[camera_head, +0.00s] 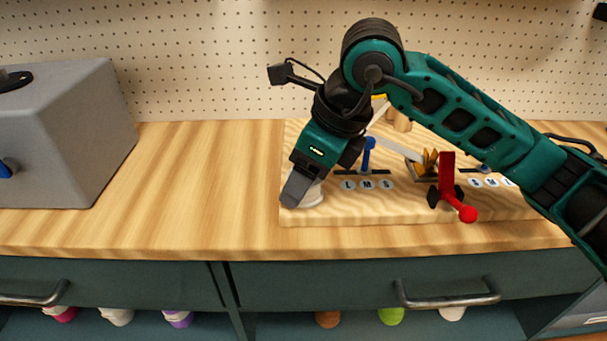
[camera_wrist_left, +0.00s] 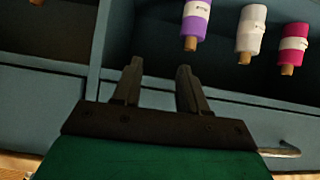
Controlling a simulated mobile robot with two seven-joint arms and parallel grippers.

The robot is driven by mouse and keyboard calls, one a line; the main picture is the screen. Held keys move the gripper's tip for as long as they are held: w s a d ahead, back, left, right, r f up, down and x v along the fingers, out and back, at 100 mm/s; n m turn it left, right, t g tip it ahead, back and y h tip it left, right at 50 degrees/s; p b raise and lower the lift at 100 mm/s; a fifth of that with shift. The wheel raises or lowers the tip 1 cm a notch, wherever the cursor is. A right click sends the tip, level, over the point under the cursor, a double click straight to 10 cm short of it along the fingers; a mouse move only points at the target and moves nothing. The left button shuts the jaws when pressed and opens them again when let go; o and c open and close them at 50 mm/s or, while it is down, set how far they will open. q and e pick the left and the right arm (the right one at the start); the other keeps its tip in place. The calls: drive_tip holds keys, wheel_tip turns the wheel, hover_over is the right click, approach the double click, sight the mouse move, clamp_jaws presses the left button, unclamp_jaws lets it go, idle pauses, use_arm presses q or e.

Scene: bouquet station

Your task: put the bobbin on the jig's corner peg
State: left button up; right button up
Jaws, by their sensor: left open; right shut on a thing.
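The jig (camera_head: 400,212) is a pale wooden board on the bench, with blue and red clamp parts on it. My right gripper (camera_head: 297,188) points down at the jig's near left corner. It is shut on a white bobbin (camera_head: 313,197), which shows partly under and beside the fingers. The corner peg is hidden; I cannot tell whether the bobbin is around it or just above it. My left gripper (camera_wrist_left: 158,88) is open and empty in the left wrist view. It is out of the head view.
A grey box (camera_head: 70,135) stands at the bench's left. The bench between it and the jig is clear. A pegboard (camera_head: 200,60) stands behind.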

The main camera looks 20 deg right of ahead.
drive_tip(key=shift+f, duration=0.1)
drive_tip(key=o, duration=1.1)
drive_tip(key=shift+c, duration=0.2)
use_arm(q)
drive_tip(key=shift+r, duration=0.1)
use_arm(e)
drive_tip(key=shift+r, duration=0.3)
use_arm(q)
drive_tip(key=shift+s+a+p, duration=0.3)
drive_tip(key=shift+a+p, duration=0.15)
drive_tip(key=shift+p, duration=0.3)
use_arm(e)
drive_tip(key=v, duration=1.1)
drive_tip(key=shift+d+r, duration=0.2)
drive_tip(key=shift+r, duration=0.15)
